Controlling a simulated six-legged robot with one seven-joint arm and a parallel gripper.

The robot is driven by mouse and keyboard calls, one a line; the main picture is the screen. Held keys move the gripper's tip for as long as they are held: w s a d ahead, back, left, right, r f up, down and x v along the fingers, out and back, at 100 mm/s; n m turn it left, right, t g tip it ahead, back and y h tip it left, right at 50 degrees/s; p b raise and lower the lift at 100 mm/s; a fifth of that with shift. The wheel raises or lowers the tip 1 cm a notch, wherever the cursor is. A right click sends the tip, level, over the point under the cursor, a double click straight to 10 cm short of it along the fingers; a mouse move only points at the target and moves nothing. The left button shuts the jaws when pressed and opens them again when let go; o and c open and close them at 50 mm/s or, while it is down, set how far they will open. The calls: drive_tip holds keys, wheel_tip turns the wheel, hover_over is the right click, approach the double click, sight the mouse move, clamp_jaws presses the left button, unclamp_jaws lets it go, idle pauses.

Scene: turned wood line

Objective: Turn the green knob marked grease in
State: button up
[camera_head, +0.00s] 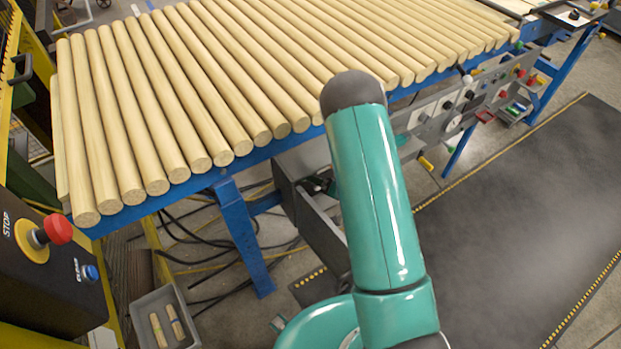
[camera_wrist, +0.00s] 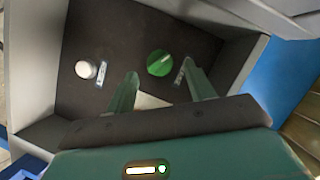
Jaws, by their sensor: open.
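The green knob (camera_wrist: 160,63) shows in the wrist view on a dark panel set back inside a grey housing. A small label plate (camera_wrist: 181,72) sits just right of it; its lettering is too small to read. My gripper (camera_wrist: 160,82) is open, its two green fingers pointing at the panel. The knob appears in the gap between the fingertips, slightly beyond them; I cannot tell whether anything touches. In the head view my teal arm covers the gripper and the green knob.
A white knob (camera_wrist: 86,69) with its own label is left of the green knob. Housing walls (camera_wrist: 240,60) enclose the panel. In the head view, wooden rods (camera_head: 180,80) lie on a blue-framed table (camera_head: 240,235), and a grey bin (camera_head: 165,318) stands lower left. A dark mat (camera_head: 530,220) is clear.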

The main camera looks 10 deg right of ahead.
drive_tip(key=x, duration=0.2)
drive_tip(key=shift+w+a+f, duration=0.1)
drive_tip(key=shift+w+a, duration=0.1)
drive_tip(key=shift+w, duration=0.05)
drive_tip(key=c, duration=1)
